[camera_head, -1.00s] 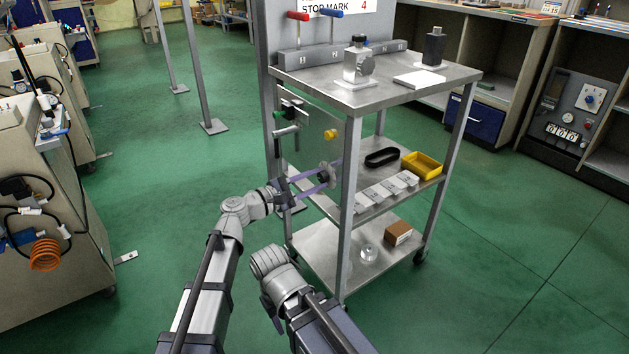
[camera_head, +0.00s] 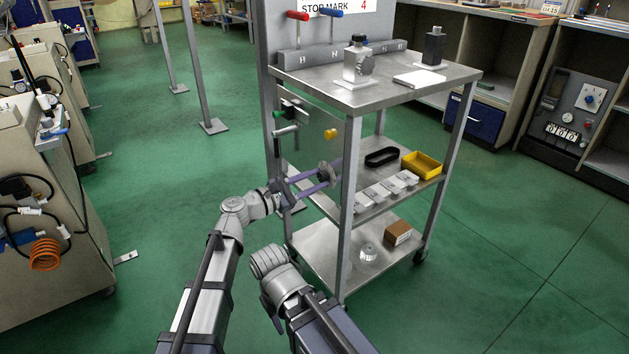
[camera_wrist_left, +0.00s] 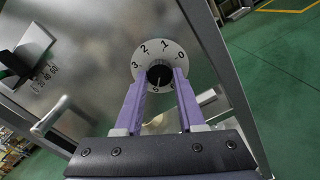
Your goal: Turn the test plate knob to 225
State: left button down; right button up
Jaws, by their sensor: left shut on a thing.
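The round light dial (camera_wrist_left: 150,56) with dark numerals is on the metal test plate (camera_wrist_left: 105,45); 0, 1, 2 and 3 read clearly, and lower numerals are partly hidden by the fingers. The black knob (camera_wrist_left: 159,72) is at the dial's centre, with a pale line on its lower part. My left gripper (camera_wrist_left: 159,83) is shut on the knob, one purple finger on each side. In the head view the left gripper (camera_head: 326,178) reaches the dial on the cart's left side. My right gripper is not visible; only its arm shows at the bottom.
The steel cart (camera_head: 375,93) stands close, with its front leg (camera_head: 348,210) just right of the left gripper. A yellow bin (camera_head: 422,165) is on the middle shelf. Green floor is open at left.

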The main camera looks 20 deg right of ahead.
pick_arm(q)
jog(key=c, duration=0.5)
grip_release()
jog(key=v, duration=0.8)
